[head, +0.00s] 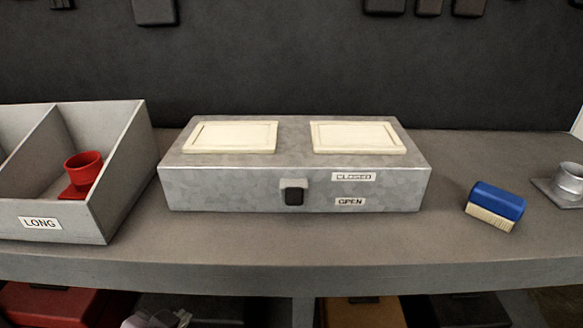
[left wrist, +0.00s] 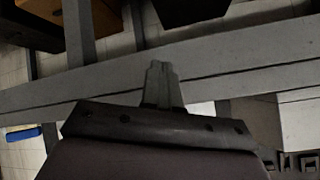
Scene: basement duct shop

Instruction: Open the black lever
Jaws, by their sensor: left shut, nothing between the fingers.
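The black lever (head: 294,197) sits on a small grey mount on the front face of a galvanized metal box (head: 230,190) in the head view. A CLOSED label (head: 353,177) is to its upper right, and an OPEN label (head: 350,201) is below that one. The lever's black end is nearer the height of the OPEN label; its exact setting is hard to tell. My left gripper (head: 155,319) shows partly at the bottom edge, below the bench front and well away from the lever. In the left wrist view its fingers (left wrist: 161,70) are together and empty. My right gripper is not seen.
A grey bin (head: 112,205) labelled LONG, holding a red fitting (head: 84,174), stands left of the box. A blue brush (head: 495,203) and a metal fitting (head: 568,185) lie to the right. The bench (head: 290,244) is clear in front of the box.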

